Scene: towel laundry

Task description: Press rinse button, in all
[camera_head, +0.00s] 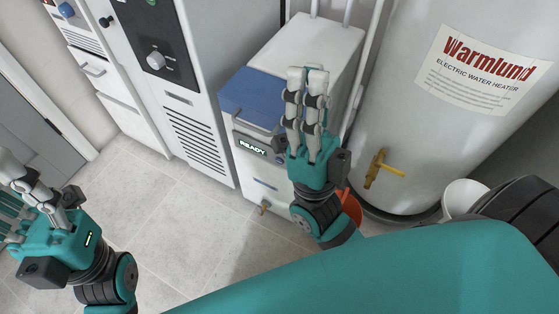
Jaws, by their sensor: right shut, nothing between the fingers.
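A white unit with a blue lid (250,94) stands in the middle, with a green-lit display (252,148) reading READY on its front. My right gripper (307,74) is shut and empty, its fingers pointing up the picture in front of the unit's right part. It covers part of the front panel, and I cannot tell whether it touches it. A dark round part shows just left of its fingers; I cannot make out a button labelled rinse. My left gripper (8,200) is at the left edge, its fingers apart and partly cut off, well away from the unit.
A white Warmlund water heater (410,120) with a brass tap (374,168) stands to the right. An orange container (350,205) and a white bucket (462,196) are low beside it. A white cabinet (195,95) with a dial stands left. Tiled floor (180,230) is clear in front.

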